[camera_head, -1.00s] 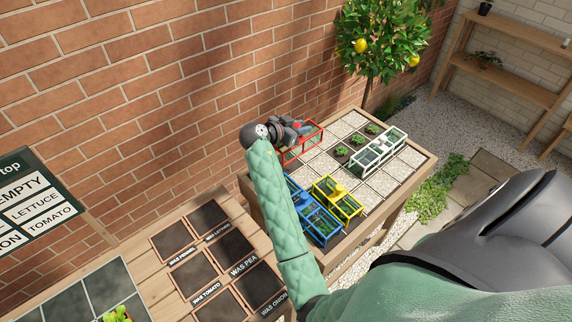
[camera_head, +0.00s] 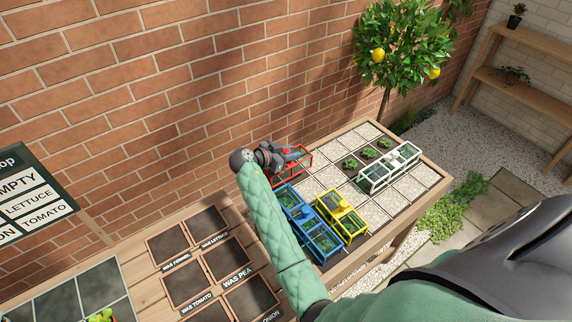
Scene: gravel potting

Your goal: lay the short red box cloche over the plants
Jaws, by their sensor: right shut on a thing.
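The short red box cloche (camera_head: 306,157) is a red frame with clear panes at the far left end of the raised bed. My right gripper (camera_head: 298,153) is shut on it from above, and its jaws partly hide the top. I cannot tell whether the cloche touches the bed. My left gripper is out of view.
A blue cloche (camera_head: 290,197), a yellow cloche (camera_head: 341,212) and a white cloche (camera_head: 376,175) stand on the bed (camera_head: 415,190). Pale gravel squares lie between them. A brick wall (camera_head: 180,90) runs behind, and a lemon tree (camera_head: 398,45) stands beyond the bed.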

